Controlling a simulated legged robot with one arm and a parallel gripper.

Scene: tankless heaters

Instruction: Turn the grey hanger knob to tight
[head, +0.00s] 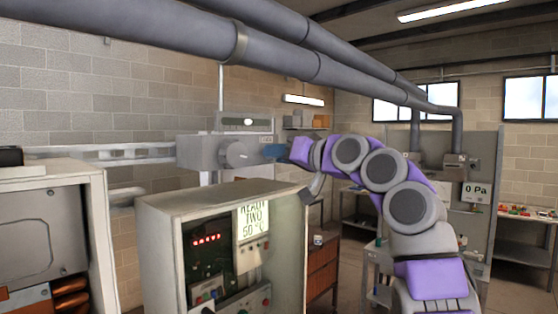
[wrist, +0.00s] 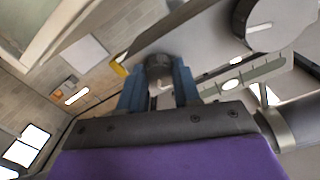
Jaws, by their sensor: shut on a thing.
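The grey hanger knob (wrist: 159,66) is a short dark grey cylinder in the wrist view, on the side of a pale grey housing. My gripper (wrist: 157,86) has its two blue fingers closed around the knob, one on each side. In the head view, my gripper (head: 274,151) reaches left to the housing (head: 193,150), which has a large round grey cap (head: 237,153). The knob itself is too small and too covered by the fingers to make out there. No tight mark on it is readable.
A heater cabinet (head: 170,245) with a lit display stands below and in front of the housing. Another open cabinet (head: 52,235) is at the left. Thick grey pipes (head: 265,52) run overhead above my arm.

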